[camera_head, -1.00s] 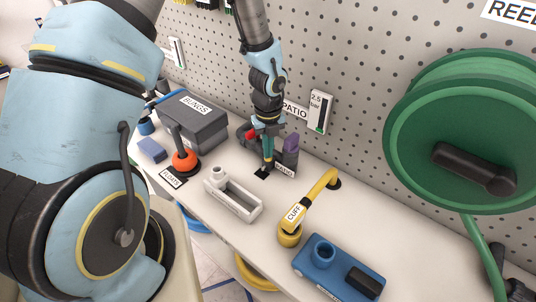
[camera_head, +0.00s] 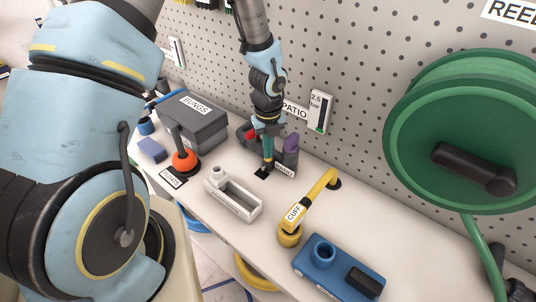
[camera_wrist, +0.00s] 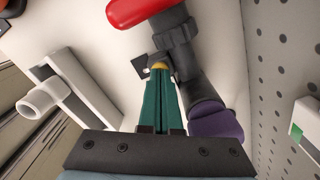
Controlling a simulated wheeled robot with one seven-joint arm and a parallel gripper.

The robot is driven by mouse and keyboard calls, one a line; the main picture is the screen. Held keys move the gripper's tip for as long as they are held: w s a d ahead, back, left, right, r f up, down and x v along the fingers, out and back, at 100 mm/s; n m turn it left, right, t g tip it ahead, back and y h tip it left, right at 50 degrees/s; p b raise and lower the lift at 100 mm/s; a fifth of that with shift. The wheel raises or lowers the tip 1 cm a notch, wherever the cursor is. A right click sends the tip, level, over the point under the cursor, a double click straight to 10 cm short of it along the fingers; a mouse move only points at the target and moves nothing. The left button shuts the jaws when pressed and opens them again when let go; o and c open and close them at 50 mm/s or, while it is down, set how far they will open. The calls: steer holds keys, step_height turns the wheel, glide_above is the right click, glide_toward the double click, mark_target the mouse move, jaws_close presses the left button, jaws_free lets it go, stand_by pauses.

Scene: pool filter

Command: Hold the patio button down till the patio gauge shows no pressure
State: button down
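My gripper (camera_head: 266,168) points down at the bench, its teal fingers together. In the wrist view, the fingertips of my gripper (camera_wrist: 160,72) meet a small yellow piece (camera_wrist: 160,65), which looks like the button; most of it is hidden by the fingers. A dark plate (camera_head: 262,174) lies at the fingertips. The patio gauge (camera_head: 320,111), a white upright box marked 2.5 bar, is on the pegboard beside the PATIO label (camera_head: 294,109). It has a dark strip and a little green low down. Its edge also shows in the wrist view (camera_wrist: 308,125), with a green patch.
A dark pipe fitting with a red handle (camera_wrist: 140,10) and a purple cap (camera_wrist: 213,120) stands close beside the fingers. A white holder (camera_head: 232,196), yellow CUFF pipe (camera_head: 316,194), BUNGS box (camera_head: 192,118) and orange float (camera_head: 185,161) stand around on the bench.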

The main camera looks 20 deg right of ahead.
stand_by(0.3)
step_height(320, 180, up, 7)
steer(key=p, duration=0.6)
steer(key=shift+r, duration=0.1)
step_height(320, 180, up, 11)
steer(key=b, duration=0.1)
stand_by(0.5)
steer(key=shift+f, duration=0.2)
